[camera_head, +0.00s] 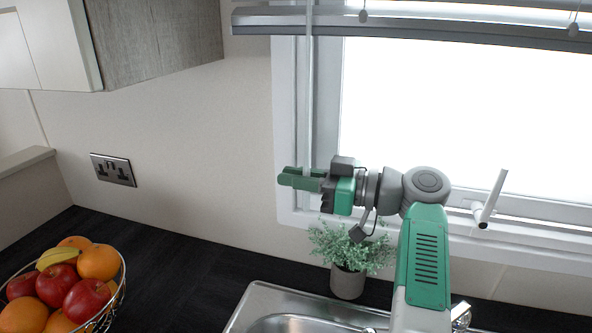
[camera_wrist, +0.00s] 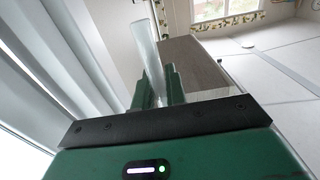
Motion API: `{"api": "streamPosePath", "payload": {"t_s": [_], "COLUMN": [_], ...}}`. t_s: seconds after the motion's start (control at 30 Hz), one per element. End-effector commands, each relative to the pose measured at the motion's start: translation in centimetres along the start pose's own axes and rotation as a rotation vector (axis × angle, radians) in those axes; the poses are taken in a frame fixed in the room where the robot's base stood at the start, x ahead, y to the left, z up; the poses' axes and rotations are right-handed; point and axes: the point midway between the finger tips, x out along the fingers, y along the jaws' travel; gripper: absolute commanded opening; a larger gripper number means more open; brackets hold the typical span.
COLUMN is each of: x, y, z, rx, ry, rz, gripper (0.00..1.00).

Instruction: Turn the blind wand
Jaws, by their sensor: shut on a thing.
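The blind wand (camera_head: 308,110) is a pale translucent rod. It hangs upright from the raised blind (camera_head: 430,33) in front of the left side of the window frame. The part of the wand inside the fingers is hidden.
A potted plant (camera_head: 348,278) stands below my gripper, behind the sink (camera_head: 262,302). A window handle (camera_head: 491,198) sticks out to the right of the arm. A wall cabinet (camera_head: 150,40) is at upper left. A fruit bowl (camera_head: 118,285) stands at lower left.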

Motion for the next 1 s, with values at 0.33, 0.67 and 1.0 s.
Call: {"api": "streamPosePath", "payload": {"t_s": [0.33, 0.67, 1.0], "x": [0.00, 0.13, 0.17], "y": [-0.22, -0.43, -0.49], "z": [0.62, 0.83, 0.61], "rx": [0.012, 0.013, 0.010], "ry": [0.001, 0.002, 0.003], "rz": [-0.059, -0.072, -0.075], "gripper": [0.00, 0.00, 0.33]}}
